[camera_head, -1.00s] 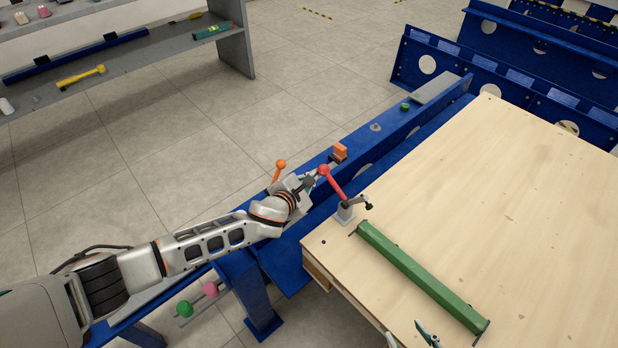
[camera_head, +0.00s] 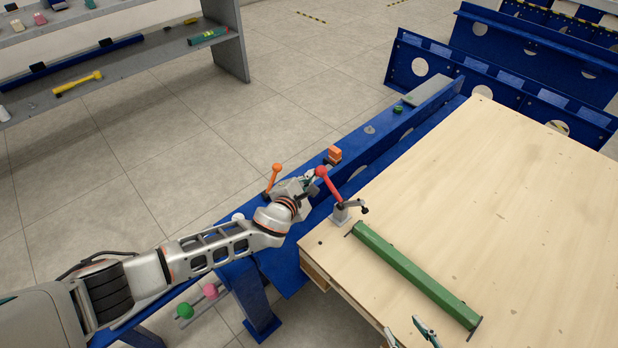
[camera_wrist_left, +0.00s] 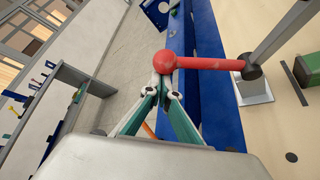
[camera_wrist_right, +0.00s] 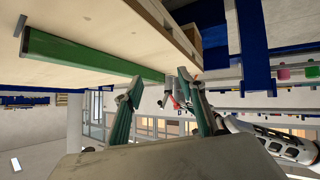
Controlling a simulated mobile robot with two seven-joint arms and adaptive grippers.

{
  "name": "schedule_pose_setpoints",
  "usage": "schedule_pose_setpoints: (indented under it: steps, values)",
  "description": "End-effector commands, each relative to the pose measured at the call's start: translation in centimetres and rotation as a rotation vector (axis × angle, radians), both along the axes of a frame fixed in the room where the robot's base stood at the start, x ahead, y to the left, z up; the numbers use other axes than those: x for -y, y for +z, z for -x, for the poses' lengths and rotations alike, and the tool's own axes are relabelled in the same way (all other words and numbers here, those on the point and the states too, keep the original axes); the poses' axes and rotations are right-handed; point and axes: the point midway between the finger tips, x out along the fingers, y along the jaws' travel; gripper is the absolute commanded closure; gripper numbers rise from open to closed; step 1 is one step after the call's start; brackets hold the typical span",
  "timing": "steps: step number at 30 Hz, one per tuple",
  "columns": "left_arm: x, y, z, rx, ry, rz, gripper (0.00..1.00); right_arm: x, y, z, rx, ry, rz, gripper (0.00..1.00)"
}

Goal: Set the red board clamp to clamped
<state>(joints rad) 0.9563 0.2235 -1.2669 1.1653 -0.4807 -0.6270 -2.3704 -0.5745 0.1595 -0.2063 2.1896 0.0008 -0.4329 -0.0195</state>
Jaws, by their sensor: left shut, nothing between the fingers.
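The red board clamp has a red lever (camera_head: 329,185) with a round knob, leaning up and left over the board edge from a grey base (camera_head: 342,214). In the left wrist view the lever (camera_wrist_left: 205,64) runs from its knob to a dark pivot. My left gripper (camera_head: 311,178) is shut and empty. Its fingertips (camera_wrist_left: 165,82) meet just below the knob, touching or very close to it. My right gripper (camera_wrist_right: 163,80) is open and empty below the board's edge level in its own view; its fingertips show at the bottom of the head view.
The wooden board (camera_head: 510,190) carries a green bar (camera_head: 415,275) beside the clamp. A blue beam (camera_head: 385,140) runs along the board, with an orange lever (camera_head: 273,178) and an orange block (camera_head: 334,154). Blue frames (camera_head: 500,85) stand behind. A shelf (camera_head: 130,70) stands at far left.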

Motion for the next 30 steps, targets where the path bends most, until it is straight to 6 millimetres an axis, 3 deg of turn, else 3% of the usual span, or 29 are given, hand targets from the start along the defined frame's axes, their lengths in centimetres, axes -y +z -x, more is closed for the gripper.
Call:
schedule_pose_setpoints:
  steps: [1,9,30]
  values:
    - [0.5,1.2,0.1,0.030,-0.005,-0.020,1.00,0.1,0.7,-0.2,0.009,-0.002,0.001,0.60]
    - [1.9,3.6,1.4,0.200,-0.005,-0.187,1.00,0.8,0.9,-0.3,0.006,-0.015,0.012,0.60]
    - [5.9,6.0,5.7,0.569,-0.004,-0.564,1.00,1.0,0.0,1.1,-0.030,-0.025,0.017,0.60]
